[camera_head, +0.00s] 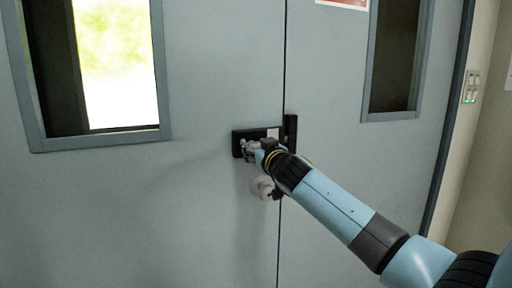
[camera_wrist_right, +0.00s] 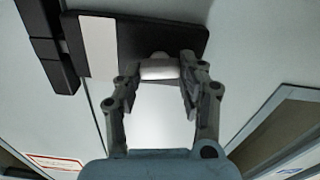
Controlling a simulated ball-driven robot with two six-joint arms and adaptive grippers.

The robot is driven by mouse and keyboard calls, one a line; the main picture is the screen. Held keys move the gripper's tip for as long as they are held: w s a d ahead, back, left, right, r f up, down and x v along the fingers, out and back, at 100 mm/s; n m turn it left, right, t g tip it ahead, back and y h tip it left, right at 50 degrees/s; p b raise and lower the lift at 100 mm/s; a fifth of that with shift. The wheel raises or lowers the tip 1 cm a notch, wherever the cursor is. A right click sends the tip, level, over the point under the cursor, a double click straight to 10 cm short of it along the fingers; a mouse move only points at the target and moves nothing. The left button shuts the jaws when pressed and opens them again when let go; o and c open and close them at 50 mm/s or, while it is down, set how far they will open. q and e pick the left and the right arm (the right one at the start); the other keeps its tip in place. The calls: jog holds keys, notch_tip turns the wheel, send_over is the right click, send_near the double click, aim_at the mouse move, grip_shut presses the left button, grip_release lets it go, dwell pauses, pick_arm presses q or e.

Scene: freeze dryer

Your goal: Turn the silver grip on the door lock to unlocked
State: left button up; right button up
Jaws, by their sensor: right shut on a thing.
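The door lock (camera_head: 239,138) is a dark flat box mounted on the grey double door, beside the seam between the leaves. It also shows in the right wrist view (camera_wrist_right: 138,36), tilted, with a pale panel on it. The silver grip (camera_wrist_right: 160,69) is a short light cylinder at the lock's edge. My right gripper (camera_head: 248,148) is at the lock, and its two fingers are closed on either side of the silver grip in the right wrist view (camera_wrist_right: 161,74). In the head view my gripper hides most of the grip. My left gripper is not in view.
A pale round door knob (camera_head: 262,187) sits just below my right gripper. A black catch piece (camera_head: 291,130) is on the right door leaf (camera_head: 330,150), beside the seam. The door has windows in both leaves. A wall switch panel (camera_head: 471,87) is at the far right.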

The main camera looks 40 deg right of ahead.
jog(key=n, duration=0.4)
jog(key=shift+a+p, duration=0.1)
jog(key=shift+p, duration=0.3)
jog(key=n+p, duration=0.1)
jog(key=n, duration=0.3)
jog(key=shift+n, duration=0.3)
jog(key=shift+a+f+n+p, duration=0.15)
jog(key=shift+n+p, duration=0.25)
jog(key=shift+n, duration=1.45)
jog(key=shift+d+f+n+p, duration=0.1)
jog(key=shift+n+p, duration=0.3)
jog(key=shift+n, duration=1.45)
jog(key=o, duration=1.2)
jog(key=shift+a, duration=0.1)
jog(key=shift+c, duration=0.2)
